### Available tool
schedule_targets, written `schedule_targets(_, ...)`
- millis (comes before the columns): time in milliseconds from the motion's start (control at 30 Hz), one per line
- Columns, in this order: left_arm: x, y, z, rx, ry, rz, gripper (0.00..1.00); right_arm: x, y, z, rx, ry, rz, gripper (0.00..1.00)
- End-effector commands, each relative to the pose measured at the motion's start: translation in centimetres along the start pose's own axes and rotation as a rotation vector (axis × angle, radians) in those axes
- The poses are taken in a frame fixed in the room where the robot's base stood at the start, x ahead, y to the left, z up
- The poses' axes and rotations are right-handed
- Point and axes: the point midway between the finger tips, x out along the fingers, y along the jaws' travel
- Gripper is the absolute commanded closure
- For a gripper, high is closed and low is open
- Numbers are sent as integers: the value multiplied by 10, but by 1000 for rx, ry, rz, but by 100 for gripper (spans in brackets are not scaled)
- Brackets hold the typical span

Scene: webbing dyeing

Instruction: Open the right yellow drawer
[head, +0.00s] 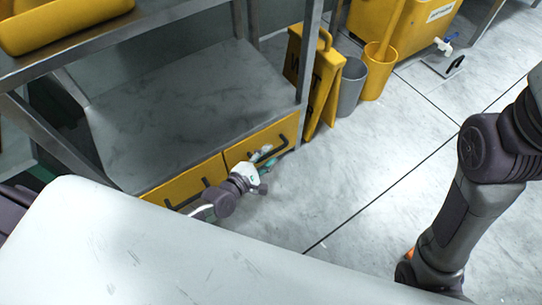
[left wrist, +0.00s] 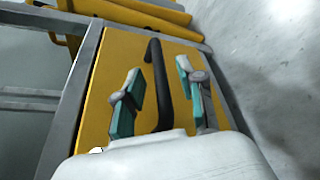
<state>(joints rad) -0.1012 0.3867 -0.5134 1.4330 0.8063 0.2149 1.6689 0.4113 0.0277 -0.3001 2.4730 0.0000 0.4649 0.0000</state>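The right yellow drawer (head: 241,151) is the farther of two yellow drawers under the grey shelf unit and looks shut. Its black bar handle (head: 272,152) is partly covered by my left gripper (head: 265,162) in the head view. In the left wrist view the yellow drawer front (left wrist: 105,75) fills the middle, and the black handle (left wrist: 157,75) runs between the two teal fingertips of my left gripper (left wrist: 155,97). The fingers are open, one on each side of the handle, with gaps visible. My right arm shows at the right, but its gripper is out of sight.
The left yellow drawer (head: 184,187) sits beside it with its own black handle. A yellow floor sign (head: 318,82), a grey bin (head: 351,88) and a yellow bin (head: 378,72) stand past the unit's corner. The tiled floor (head: 345,165) in front is clear.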

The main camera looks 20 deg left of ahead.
Motion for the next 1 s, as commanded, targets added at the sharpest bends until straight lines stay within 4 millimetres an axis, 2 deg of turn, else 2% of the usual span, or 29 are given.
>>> schedule_targets(33,8,-2,-2,0,0,2,61,-1,-1,-3,-1,12,-3,60)
schedule_targets(200,18,-1,-1,1,1,0,61,3,-2,-6,-3,25,-9,60)
schedule_targets(500,20,0,0,2,1,-1,61,5,-2,-6,-4,26,-10,60)
schedule_targets(733,20,0,0,2,1,-1,99,5,-2,-6,-3,26,-10,60)
schedule_targets(1000,20,0,0,2,1,-1,100,5,-2,-6,-3,26,-10,60)
